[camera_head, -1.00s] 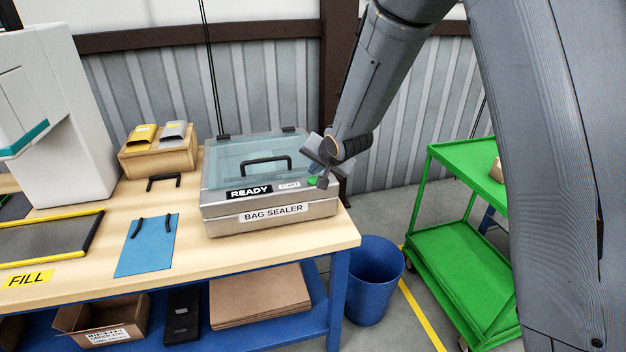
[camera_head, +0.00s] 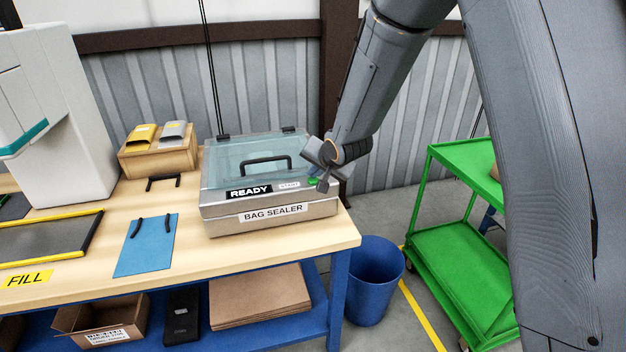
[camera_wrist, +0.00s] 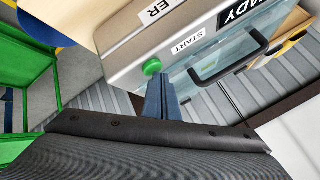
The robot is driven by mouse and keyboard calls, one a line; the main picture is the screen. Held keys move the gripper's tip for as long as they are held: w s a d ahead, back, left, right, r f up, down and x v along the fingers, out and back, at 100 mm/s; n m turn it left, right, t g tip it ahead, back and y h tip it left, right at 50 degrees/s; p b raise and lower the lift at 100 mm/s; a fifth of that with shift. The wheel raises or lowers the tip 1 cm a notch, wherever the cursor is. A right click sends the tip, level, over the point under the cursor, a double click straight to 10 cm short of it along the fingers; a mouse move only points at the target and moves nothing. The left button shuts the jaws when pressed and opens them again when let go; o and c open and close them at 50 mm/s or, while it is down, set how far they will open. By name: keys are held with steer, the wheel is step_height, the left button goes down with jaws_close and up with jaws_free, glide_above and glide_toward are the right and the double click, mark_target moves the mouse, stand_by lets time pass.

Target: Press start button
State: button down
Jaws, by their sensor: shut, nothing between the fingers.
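The bag sealer (camera_head: 268,222) is a steel box with a clear, closed lid and a black handle, on the right end of the workbench. Its front panel reads READY, with a START label beside a round green start button (camera_head: 313,181). The button also shows in the wrist view (camera_wrist: 152,67), standing out from the panel. My gripper (camera_head: 323,185) is shut and empty, its fingertips right by the button. In the wrist view the closed fingers (camera_wrist: 160,92) end just below the button; I cannot tell whether they touch it.
A green cart (camera_head: 462,262) and a blue bin (camera_head: 372,282) stand right of the workbench (camera_head: 190,262). A blue clipboard-like sheet (camera_head: 147,246) and a wooden box (camera_head: 158,160) with yellow and grey pouches lie left of the sealer. The lid handle (camera_head: 266,161) rises near my gripper.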

mark_target(315, 182)
steer(key=shift+f, duration=0.2)
stand_by(0.6)
steer(key=shift+r+p, duration=0.85)
step_height(315, 182, up, 5)
steer(key=p, duration=0.5)
stand_by(0.4)
